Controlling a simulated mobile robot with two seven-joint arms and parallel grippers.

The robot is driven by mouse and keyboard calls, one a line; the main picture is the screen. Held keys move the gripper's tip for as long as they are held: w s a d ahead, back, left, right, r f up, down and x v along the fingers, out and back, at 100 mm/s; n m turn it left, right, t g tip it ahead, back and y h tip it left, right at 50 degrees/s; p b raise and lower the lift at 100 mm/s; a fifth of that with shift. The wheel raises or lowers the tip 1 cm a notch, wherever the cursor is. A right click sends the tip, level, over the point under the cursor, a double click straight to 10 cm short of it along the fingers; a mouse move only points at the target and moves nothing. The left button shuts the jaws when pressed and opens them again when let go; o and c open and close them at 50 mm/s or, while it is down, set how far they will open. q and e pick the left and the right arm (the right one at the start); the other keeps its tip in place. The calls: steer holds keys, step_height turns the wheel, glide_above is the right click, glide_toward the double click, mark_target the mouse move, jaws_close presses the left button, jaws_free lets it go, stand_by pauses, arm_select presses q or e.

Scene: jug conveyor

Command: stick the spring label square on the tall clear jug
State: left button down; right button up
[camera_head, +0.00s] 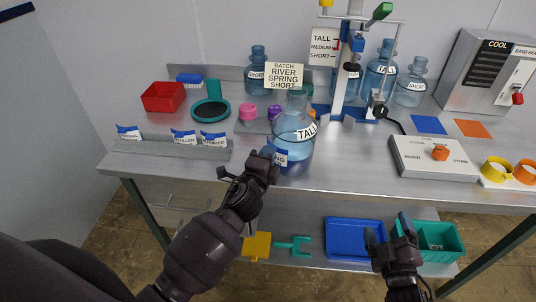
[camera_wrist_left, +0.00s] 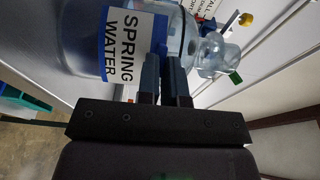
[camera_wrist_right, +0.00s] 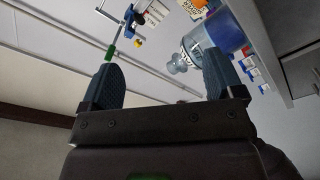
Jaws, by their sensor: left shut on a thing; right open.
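The tall clear jug (camera_head: 291,122) stands upright near the front of the bench, with a white TALL tag on its right side. My left gripper (camera_head: 268,154) is at the jug's lower front and shut on the spring label (camera_head: 281,157). In the left wrist view the fingers (camera_wrist_left: 165,68) pinch the label's right edge. The white SPRING WATER label (camera_wrist_left: 128,46) with blue borders spreads in front of the jug wall (camera_wrist_left: 78,35); I cannot tell whether it touches. My right gripper (camera_head: 388,238) is open and empty, low in front of the bench.
A BATCH RIVER SPRING SHORT sign (camera_head: 284,76) stands behind the jug. A label rack (camera_head: 175,148) holds several labels at left. A red bin (camera_head: 163,97) and green ring (camera_head: 211,110) are behind it. A control box (camera_head: 433,158) stands at right.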

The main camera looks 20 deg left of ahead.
steer(key=w+a+r+n+g+y, duration=0.2)
steer(key=a+r+n+g+y, duration=0.3)
steer(key=a+n, duration=0.5)
steer(key=w+a+r+n+g+y, duration=0.2)
steer(key=a+r+n+y, duration=0.6)
steer(key=a+n, duration=0.15)
steer(key=s+a+r+n+g+h, duration=0.25)
steer(key=a+n+g, duration=0.45)
steer(key=n, duration=0.6)
steer(key=s+a+r+n+g+h, duration=0.15)
steer(key=a+n+g+h, duration=0.25)
steer(key=a+n+g, duration=0.7)
steer(key=n+t+h, duration=1.2)
steer(key=n+h, duration=0.1)
steer(key=h, duration=0.1)
glide_toward(297, 92)
steer(key=shift+y, duration=0.25)
steer(key=shift+x, duration=5.6)
steer(key=shift+d, duration=0.15)
